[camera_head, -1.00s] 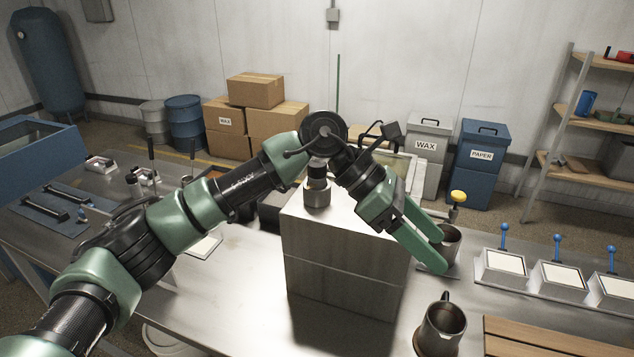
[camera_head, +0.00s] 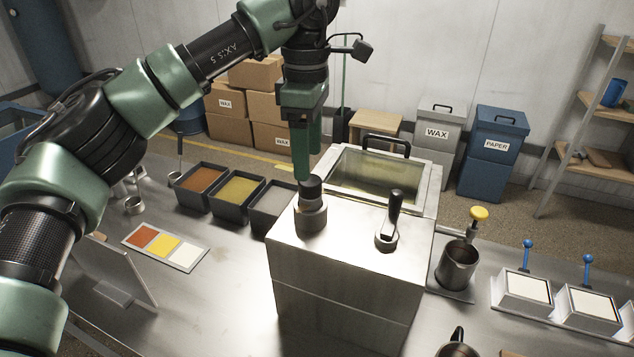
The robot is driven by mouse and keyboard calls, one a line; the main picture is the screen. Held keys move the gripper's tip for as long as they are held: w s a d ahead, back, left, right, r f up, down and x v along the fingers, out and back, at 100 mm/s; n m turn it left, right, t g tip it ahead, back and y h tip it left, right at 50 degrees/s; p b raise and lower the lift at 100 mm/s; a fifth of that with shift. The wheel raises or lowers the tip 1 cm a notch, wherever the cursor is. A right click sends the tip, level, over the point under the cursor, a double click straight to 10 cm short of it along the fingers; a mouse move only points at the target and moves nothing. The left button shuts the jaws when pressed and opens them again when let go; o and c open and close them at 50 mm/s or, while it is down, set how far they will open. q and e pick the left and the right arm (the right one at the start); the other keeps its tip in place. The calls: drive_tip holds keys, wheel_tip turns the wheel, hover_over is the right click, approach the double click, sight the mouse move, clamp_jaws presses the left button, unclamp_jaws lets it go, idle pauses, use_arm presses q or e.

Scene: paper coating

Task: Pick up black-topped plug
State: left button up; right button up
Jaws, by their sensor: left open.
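The black-topped plug (camera_head: 311,188) has a dark cylindrical top and stands upright in a grey metal collar on the left part of the top of a steel box (camera_head: 350,290). My left gripper (camera_head: 306,160) is open and points down, its green fingers just above and behind the plug's top in the picture. The fingers overlap closely in this view, so I cannot tell whether one touches the plug. My right gripper is not in view.
A black-handled knob (camera_head: 390,222) stands on the box, right of the plug. A lidded tank (camera_head: 385,175) is behind it. Colour trays (camera_head: 235,190) lie to the left. A metal cup (camera_head: 457,265) and square blocks with blue-knobbed levers (camera_head: 525,290) are right.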

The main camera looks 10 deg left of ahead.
sight(310, 180)
use_arm(q)
drive_tip(key=shift+w, duration=0.2)
drive_tip(key=shift+f, duration=0.4)
drive_tip(key=shift+s+f+p, duration=0.25)
drive_tip(key=shift+f+p, duration=0.35)
drive_tip(key=shift+s+f+p, duration=0.2)
drive_tip(key=shift+f+p, duration=0.35)
drive_tip(key=f, duration=0.1)
drive_tip(key=f+p, duration=0.1)
drive_tip(key=shift+w+d+f, duration=0.1)
drive_tip(key=shift+w+f, duration=0.15)
drive_tip(key=shift+f, duration=0.15)
drive_tip(key=shift+w+f+p, duration=0.15)
drive_tip(key=shift+f+p, duration=0.2)
drive_tip(key=shift+f, duration=0.35)
drive_tip(key=c, duration=1.4)
clamp_jaws()
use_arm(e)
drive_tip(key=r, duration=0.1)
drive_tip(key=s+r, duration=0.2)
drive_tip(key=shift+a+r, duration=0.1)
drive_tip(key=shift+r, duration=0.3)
use_arm(q)
drive_tip(key=shift+r, duration=0.15)
